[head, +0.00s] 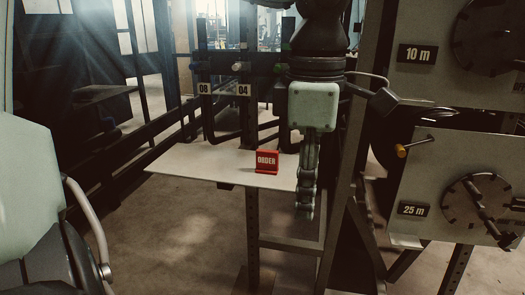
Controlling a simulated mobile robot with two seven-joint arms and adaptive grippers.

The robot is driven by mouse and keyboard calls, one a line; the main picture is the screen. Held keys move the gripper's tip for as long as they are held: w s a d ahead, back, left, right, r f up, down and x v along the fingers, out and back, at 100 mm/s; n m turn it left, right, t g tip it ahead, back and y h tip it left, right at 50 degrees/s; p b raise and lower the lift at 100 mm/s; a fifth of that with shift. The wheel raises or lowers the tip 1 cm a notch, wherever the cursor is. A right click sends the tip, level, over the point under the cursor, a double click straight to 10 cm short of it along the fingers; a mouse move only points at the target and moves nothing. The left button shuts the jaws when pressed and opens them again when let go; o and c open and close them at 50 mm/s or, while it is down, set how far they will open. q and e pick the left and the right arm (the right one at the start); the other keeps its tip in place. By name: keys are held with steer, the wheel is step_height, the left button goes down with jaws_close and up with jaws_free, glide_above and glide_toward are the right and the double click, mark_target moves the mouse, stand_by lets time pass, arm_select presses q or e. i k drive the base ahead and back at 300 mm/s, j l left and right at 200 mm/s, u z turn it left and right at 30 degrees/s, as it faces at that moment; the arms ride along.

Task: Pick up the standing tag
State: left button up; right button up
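The standing tag (267,162) is a small red block with the white word ORDER on its front. It stands upright on a pale shelf (205,164), near the shelf's front edge. My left gripper (304,214) points down just right of the tag in the picture, apart from it, and covers the shelf's right end. I see its fingers edge-on, one behind the other, so their gap is hidden. My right gripper is not in view.
Above the shelf is a dark rack with plates marked 08 (205,89) and 04 (244,90). At right stand grey panels with dark reels, marked 10 m (417,54) and 25 m (413,210). A dark metal post (350,150) stands right of my gripper. The shelf's left part is clear.

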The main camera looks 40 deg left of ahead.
mark_target(267, 161)
steer(key=i+j, duration=0.15)
steer(key=j, duration=0.2)
steer(key=i+j, duration=0.2)
steer(key=j, duration=0.2)
steer(key=i+j, duration=0.15)
steer(key=j, duration=0.2)
